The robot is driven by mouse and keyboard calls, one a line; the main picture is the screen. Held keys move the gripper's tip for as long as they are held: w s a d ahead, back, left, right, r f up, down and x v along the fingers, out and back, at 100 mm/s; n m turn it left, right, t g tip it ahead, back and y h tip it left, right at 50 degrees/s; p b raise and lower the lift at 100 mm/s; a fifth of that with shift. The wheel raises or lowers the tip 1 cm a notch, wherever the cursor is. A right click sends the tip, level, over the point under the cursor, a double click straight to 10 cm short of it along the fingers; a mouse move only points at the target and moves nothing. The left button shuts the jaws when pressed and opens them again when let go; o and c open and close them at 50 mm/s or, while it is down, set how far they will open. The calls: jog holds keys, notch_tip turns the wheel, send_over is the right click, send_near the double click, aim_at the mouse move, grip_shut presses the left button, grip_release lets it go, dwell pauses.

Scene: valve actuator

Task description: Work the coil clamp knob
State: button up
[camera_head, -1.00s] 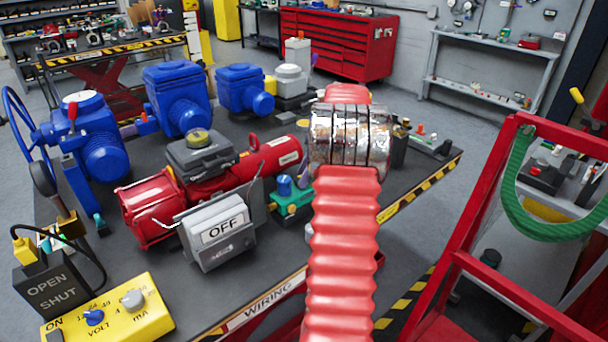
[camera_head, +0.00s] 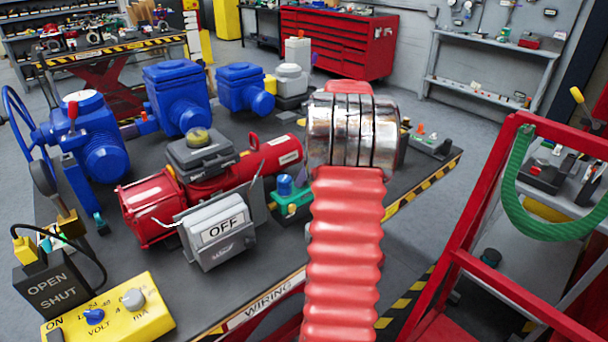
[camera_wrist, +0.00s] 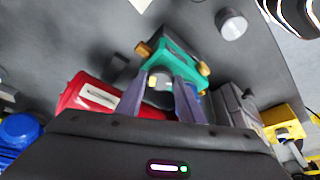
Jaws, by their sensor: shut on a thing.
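A green valve block (camera_head: 293,205) with a blue knob (camera_head: 285,184) on top stands on the dark bench, left of my red arm. In the wrist view, the green block (camera_wrist: 178,62) lies ahead with brass-coloured fittings on its sides. My gripper (camera_wrist: 161,84) is at the block, its two purple-grey fingers shut on a small knob (camera_wrist: 160,79), apparently the coil clamp knob. The knob's face is partly hidden between the fingers. In the head view my arm hides most of the gripper and the right side of the block.
A red actuator (camera_head: 150,210) and a grey OFF box (camera_head: 218,232) stand close left of the block. Blue actuators (camera_head: 178,97) stand behind. A yellow meter (camera_head: 108,312) is at the front left. A red frame (camera_head: 480,230) with a green hose stands right.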

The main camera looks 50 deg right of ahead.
jog(key=shift+a+m+h, duration=0.2)
jog(key=shift+m+h, duration=0.6)
jog(key=shift+m, duration=1.4)
jog(key=o, duration=1.1)
jog(key=shift+c, duration=0.2)
jog(key=shift+s+a+r, duration=0.1)
jog(key=shift+s+r, duration=0.1)
jog(key=shift+r, duration=0.45)
jog(key=v, duration=0.6)
jog(key=shift+s+r, duration=0.2)
jog(key=shift+s, duration=0.05)
